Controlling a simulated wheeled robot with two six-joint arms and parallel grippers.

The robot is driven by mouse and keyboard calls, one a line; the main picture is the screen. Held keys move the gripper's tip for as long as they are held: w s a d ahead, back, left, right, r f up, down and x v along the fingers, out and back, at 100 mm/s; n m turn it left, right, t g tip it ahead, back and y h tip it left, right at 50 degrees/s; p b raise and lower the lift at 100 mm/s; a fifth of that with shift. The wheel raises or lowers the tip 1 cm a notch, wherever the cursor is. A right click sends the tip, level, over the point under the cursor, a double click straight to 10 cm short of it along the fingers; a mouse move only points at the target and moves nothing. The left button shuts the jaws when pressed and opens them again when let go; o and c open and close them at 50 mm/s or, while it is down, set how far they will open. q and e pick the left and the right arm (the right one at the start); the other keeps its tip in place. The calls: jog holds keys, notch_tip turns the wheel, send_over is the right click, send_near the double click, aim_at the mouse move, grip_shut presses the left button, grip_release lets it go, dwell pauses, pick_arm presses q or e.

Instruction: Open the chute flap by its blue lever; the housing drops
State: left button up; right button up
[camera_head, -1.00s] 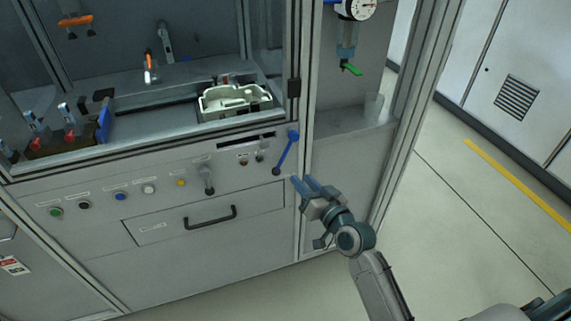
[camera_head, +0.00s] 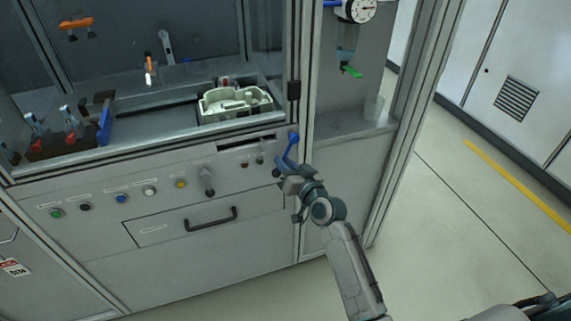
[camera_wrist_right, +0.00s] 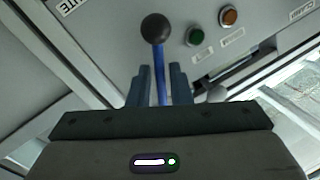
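The blue lever (camera_head: 291,146) is on the front panel of the machine, by the corner post, slanting from a blue upper end to a black ball knob. In the right wrist view the black knob (camera_wrist_right: 156,28) lies beyond my fingertips. My right gripper (camera_head: 283,168) is at the knob end of the lever. In the wrist view its two fingers (camera_wrist_right: 162,80) stand apart, with the blue rod between them. A pale housing (camera_head: 235,104) sits inside the machine above a dark slot (camera_head: 246,145); I cannot make out the flap. My left gripper is not in view.
Coloured buttons (camera_head: 121,198) and a grey lever (camera_head: 207,181) line the panel left of the blue lever. A drawer handle (camera_head: 210,219) sticks out below. A dial gauge (camera_head: 358,10) hangs in the right bay. The floor at the right is clear.

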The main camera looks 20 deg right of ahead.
grip_shut()
